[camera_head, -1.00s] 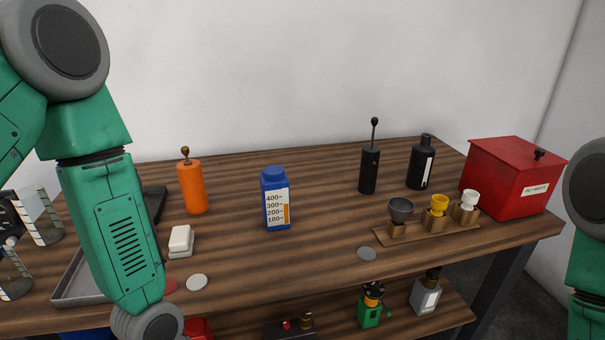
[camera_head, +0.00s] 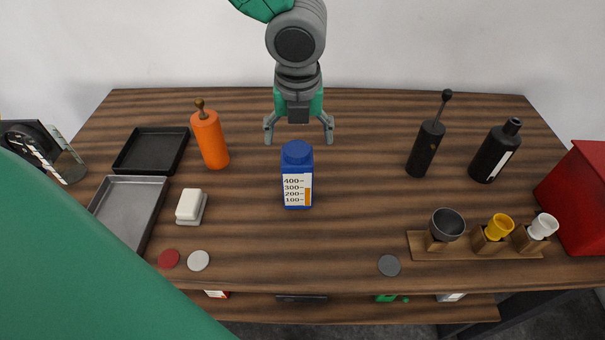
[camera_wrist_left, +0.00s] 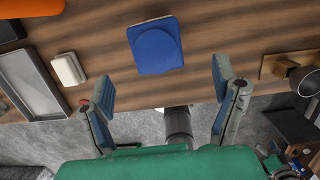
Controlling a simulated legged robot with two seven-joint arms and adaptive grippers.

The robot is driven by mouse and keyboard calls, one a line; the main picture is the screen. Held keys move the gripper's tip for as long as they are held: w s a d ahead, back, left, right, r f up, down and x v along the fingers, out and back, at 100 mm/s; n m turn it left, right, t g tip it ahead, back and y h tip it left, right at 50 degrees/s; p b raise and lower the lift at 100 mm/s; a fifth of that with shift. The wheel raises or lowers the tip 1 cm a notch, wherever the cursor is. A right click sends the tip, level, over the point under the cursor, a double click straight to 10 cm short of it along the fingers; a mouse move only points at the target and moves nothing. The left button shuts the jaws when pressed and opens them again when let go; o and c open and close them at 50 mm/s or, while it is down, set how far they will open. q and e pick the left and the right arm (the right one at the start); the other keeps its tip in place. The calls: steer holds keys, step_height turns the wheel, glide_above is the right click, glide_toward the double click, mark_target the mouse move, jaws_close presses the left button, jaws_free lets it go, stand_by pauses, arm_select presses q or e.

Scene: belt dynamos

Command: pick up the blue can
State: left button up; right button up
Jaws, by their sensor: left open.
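The blue can (camera_head: 297,175) stands upright on the wooden table (camera_head: 350,240), with a white scale label facing the head camera. In the left wrist view its square blue top and round cap (camera_wrist_left: 156,48) show from above. My left gripper (camera_head: 299,134) is behind and above the can in the head view, its two fingers spread wide. In the left wrist view the open gripper (camera_wrist_left: 166,86) has nothing between its fingers, and the can lies beyond the fingertips. My right gripper is not in view.
An orange bottle (camera_head: 210,138) and a white block (camera_head: 190,206) stand left of the can. Black bottles (camera_head: 426,148) and a wooden cup rack (camera_head: 470,253) are to the right. Table around the can is clear.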

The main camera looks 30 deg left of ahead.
mark_target(298, 150)
arm_select(q)
steer(key=f, duration=0.4)
steer(key=shift+w+a, duration=0.3)
steer(key=shift+a, duration=0.05)
steer(key=f, duration=0.4)
steer(key=shift+w+a+f+b, duration=0.2)
steer(key=shift+a+b, duration=0.1)
steer(key=shift+b, duration=0.1)
steer(key=shift+w+f, duration=0.1)
steer(key=shift+f, duration=0.15)
steer(key=shift+r, duration=0.1)
steer(key=c, duration=1.8)
